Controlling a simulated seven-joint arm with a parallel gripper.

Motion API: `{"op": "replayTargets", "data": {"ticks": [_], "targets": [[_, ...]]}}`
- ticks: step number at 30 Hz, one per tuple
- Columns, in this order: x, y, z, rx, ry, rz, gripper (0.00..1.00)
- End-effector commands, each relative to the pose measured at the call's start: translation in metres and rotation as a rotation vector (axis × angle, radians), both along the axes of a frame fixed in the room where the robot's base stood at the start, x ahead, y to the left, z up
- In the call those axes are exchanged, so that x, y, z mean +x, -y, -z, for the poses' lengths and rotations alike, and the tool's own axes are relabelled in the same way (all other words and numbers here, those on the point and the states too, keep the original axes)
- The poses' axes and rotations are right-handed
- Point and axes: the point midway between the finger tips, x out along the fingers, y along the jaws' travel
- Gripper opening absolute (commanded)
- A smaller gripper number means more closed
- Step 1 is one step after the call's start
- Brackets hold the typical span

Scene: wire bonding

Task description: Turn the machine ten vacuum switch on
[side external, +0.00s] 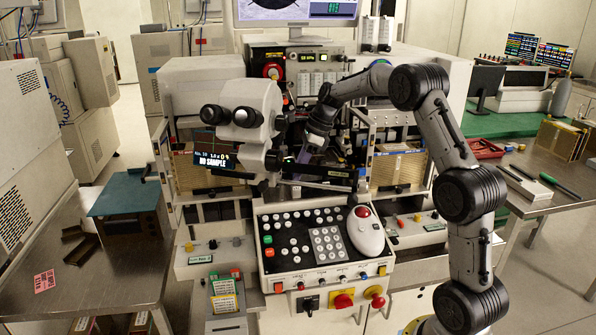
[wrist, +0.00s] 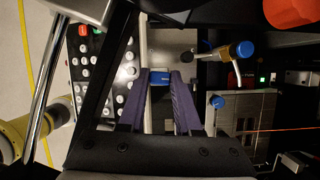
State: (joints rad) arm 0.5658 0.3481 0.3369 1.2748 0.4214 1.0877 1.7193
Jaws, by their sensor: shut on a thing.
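My gripper (wrist: 160,78) shows in the wrist view with two purple fingers. They are shut on a small blue piece (wrist: 160,77) in front of a pale metal plate. I cannot tell whether this blue piece is the vacuum switch, as no label is readable. In the side external view my gripper (side external: 314,148) is at the machine's work area, just right of the microscope (side external: 243,112). The fingertips are largely hidden there by dark parts. The machine's control panel (side external: 285,262) is below, with many buttons and a keypad.
In the wrist view, a blue-tipped lever with a brass collar (wrist: 240,50) is right of the fingers, and another blue knob (wrist: 217,101) is below it. A small green light (wrist: 262,79) glows at the right. A red-topped trackball mouse (side external: 365,230) sits on the panel.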

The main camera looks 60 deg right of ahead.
Motion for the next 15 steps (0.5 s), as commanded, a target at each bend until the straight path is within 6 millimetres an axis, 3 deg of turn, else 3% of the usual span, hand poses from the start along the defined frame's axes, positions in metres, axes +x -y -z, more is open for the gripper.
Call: {"op": "replayTargets", "data": {"ticks": [6,15], "targets": [[0.0008,0.0011,-0.0009,-0.001,0.001,-0.111,0.0],[0.0007,0.0009,-0.0016,-0.002,0.003,-0.126,0.0]]}}
